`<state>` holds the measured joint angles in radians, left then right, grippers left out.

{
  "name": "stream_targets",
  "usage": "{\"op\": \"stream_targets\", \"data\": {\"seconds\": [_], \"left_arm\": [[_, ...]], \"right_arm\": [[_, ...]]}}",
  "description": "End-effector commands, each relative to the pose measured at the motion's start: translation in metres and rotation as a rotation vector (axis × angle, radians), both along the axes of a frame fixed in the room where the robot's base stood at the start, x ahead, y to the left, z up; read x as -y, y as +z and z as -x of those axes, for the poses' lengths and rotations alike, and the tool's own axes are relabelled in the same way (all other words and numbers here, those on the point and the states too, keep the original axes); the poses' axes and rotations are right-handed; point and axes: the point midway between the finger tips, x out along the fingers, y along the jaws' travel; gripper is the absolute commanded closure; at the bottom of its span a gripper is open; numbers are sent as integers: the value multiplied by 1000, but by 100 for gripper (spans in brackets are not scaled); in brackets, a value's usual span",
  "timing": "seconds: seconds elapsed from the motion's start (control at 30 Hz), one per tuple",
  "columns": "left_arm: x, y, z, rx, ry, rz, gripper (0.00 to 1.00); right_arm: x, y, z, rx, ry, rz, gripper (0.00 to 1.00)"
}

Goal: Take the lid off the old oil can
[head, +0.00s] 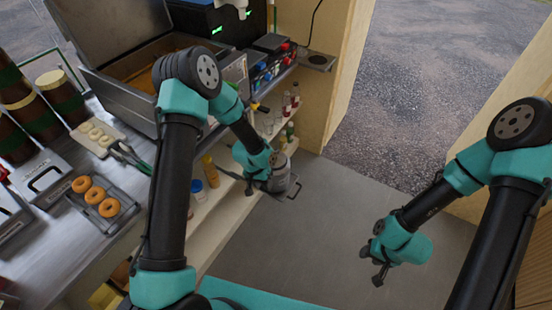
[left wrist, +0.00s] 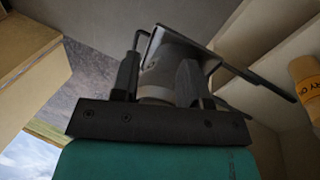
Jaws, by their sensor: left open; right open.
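A grey metal can (head: 280,174), which looks like the old oil can, stands at the end of the lower shelf, with a dark handle (head: 294,190) sticking out to the right. My left gripper (head: 262,184) is against its near left side and hides part of it. In the left wrist view, the open fingers of my left gripper (left wrist: 158,78) stand on either side of a grey metal part (left wrist: 168,62). I cannot tell whether this is the lid or whether the fingers touch it. My right gripper (head: 378,269) is open and empty, over the floor.
Bottles and jars stand on the shelf, among them an orange bottle (head: 210,171) and a white jar with a blue lid (head: 198,190). A tray of doughnuts (head: 112,218) and an open fryer (head: 110,88) are on the counter. The grey floor (head: 310,240) is clear.

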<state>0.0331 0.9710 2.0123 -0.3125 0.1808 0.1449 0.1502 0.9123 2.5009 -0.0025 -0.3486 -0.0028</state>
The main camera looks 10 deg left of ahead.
Motion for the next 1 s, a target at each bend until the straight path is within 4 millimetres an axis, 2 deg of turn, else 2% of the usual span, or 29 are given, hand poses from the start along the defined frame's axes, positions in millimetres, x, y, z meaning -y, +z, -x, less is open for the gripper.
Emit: {"op": "stream_targets", "data": {"seconds": [0.03, 0.2, 0.3, 0.4, 0.53, 0.8, 1.0], "left_arm": [[3, 6, -25, 11, -31, -25, 59], [4, 32, -94, 22, -110, -138, 59], [3, 50, -126, 30, -136, -206, 59], [1, 64, -148, 37, -149, -259, 59], [0, 73, -160, 40, -155, -292, 59], [0, 74, -160, 39, -155, -295, 59], [-1, 61, -159, 36, -155, -294, 59]], "right_arm": [[0, 0, 0, 0, 0, 0, 57], [0, 0, 0, 0, 0, 0, 57], [0, 0, 0, 0, 0, 0, 57], [0, 0, 0, 0, 0, 0, 57], [0, 0, 0, 0, 0, 0, 57], [0, 0, 0, 0, 0, 0, 57], [0, 0, 0, 0, 0, 0, 57]]}}
